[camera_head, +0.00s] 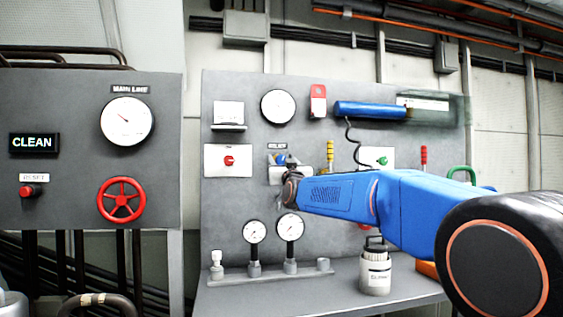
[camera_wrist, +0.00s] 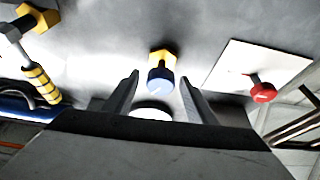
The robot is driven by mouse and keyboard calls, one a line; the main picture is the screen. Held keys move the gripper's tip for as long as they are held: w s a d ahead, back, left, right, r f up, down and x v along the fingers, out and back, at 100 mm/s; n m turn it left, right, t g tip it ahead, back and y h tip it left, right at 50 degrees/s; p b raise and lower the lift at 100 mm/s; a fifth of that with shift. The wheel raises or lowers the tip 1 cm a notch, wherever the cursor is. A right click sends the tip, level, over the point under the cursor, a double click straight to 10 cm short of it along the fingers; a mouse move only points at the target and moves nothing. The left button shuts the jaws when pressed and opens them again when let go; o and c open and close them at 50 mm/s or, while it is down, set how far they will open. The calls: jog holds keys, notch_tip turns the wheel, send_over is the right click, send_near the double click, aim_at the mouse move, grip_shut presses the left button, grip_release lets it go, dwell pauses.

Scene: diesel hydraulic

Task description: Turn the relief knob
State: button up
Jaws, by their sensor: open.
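The relief knob is a blue knob (camera_head: 281,159) on a yellow hexagonal base, under a small label on the grey panel. In the wrist view the blue knob (camera_wrist: 160,80) and its yellow base (camera_wrist: 163,57) sit near the middle, in line with the gap between my fingers. My gripper (camera_wrist: 159,77) is open, with one dark finger on each side of that line and nothing held. In the head view my gripper (camera_head: 287,172) is in front of the panel, just below the knob and partly covering it. I cannot tell whether the fingers reach past the knob's front face.
A red knob on a white plate (camera_head: 228,160) is left of the relief knob; it shows right in the wrist view (camera_wrist: 262,92). A yellow-banded lever (camera_head: 330,152) is close on the right. Two gauges (camera_head: 272,230) stand below. A blue cylinder (camera_head: 370,110) is above right.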

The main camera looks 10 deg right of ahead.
jog(key=c, duration=1)
jog(key=shift+c, duration=0.2)
jog(key=shift+m+h, duration=0.4)
